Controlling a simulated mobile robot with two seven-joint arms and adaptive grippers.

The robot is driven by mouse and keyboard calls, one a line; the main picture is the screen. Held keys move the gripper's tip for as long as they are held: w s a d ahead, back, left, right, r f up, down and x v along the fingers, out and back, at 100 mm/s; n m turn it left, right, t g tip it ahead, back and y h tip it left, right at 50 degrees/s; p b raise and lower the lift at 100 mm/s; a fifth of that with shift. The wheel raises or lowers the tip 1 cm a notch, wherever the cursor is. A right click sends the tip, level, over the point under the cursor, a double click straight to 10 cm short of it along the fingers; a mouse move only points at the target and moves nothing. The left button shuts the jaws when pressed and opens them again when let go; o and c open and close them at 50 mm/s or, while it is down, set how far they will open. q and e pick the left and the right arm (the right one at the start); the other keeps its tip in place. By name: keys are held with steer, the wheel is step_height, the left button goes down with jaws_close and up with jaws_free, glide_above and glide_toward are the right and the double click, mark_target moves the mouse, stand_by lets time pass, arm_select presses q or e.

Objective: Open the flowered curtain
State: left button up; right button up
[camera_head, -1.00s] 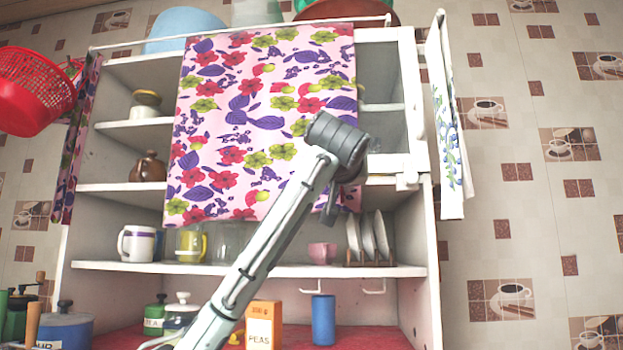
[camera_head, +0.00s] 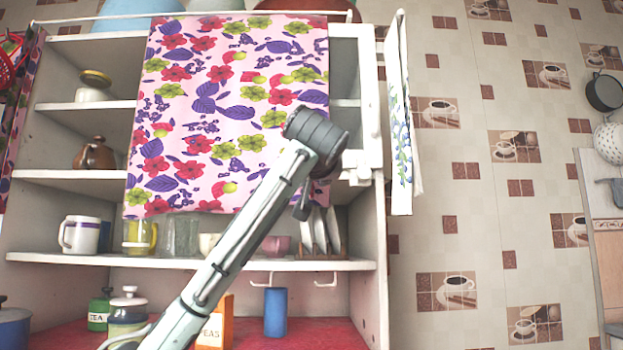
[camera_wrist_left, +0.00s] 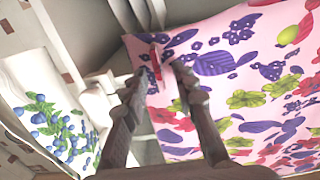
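The flowered curtain (camera_head: 215,110), pink with red, purple and green flowers, hangs from a white rod over the middle of the cupboard (camera_head: 365,230). It also fills the right of the left wrist view (camera_wrist_left: 240,95). My left arm reaches up to the curtain's right edge; in the head view its wrist hides most of the gripper (camera_head: 304,203). In the left wrist view the two fingers of the left gripper (camera_wrist_left: 162,70) stand apart, with the curtain's edge showing between them. I cannot tell whether they touch it. My right gripper is not in view.
A white towel with blue berries (camera_head: 400,130) hangs right of the cupboard, near the left gripper (camera_wrist_left: 45,110). Shelves hold a white mug (camera_head: 80,235), a brown pot (camera_head: 94,153) and plates (camera_head: 318,232). The tiled wall to the right is mostly bare.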

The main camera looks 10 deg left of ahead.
arm_select(q)
steer(key=v, duration=1.2)
steer(key=shift+f, duration=0.1)
